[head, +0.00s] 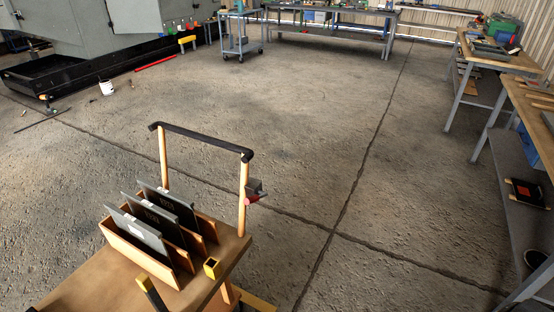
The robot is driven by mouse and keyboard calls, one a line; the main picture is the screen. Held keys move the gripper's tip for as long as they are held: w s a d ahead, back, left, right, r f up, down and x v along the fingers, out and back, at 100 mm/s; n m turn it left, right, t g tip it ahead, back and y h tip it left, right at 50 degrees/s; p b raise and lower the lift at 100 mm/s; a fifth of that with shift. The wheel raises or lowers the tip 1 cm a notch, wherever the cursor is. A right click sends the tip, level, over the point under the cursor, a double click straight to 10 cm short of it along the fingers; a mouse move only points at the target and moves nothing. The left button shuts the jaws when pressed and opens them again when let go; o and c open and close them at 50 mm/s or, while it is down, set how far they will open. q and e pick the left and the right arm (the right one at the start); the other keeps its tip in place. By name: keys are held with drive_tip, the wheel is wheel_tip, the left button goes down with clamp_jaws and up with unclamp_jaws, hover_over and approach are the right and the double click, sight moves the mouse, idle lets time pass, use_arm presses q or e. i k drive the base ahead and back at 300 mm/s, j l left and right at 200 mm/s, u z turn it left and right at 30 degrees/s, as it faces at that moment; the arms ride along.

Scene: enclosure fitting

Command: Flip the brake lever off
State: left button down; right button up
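A wooden cart (88,287) with a black-topped push handle (202,138) stands at the lower left. A small grey box with a red part (252,199) is fixed on the handle's right post; it looks like the brake lever, but its position is too small to tell. A black bar with a yellow end (152,294) rises at the cart's near edge, cut off by the frame; I cannot tell what it is. Neither of my grippers is in the head view.
A wooden rack (140,249) on the cart holds grey panels (168,208) leaning in slots. A small yellow-edged block (212,268) is beside it. Workbenches (500,55) line the right, and a blue trolley (240,38) stands at the back. The concrete floor (300,130) beyond the cart is clear.

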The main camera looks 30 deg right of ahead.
sight(248, 200)
drive_tip(key=i+l, duration=0.1)
drive_tip(key=l, duration=0.25)
drive_tip(key=i+l, duration=0.1)
drive_tip(key=l, duration=0.25)
drive_tip(key=i+l, duration=0.15)
drive_tip(key=l, duration=0.15)
drive_tip(key=i+l, duration=0.1)
drive_tip(key=l, duration=0.25)
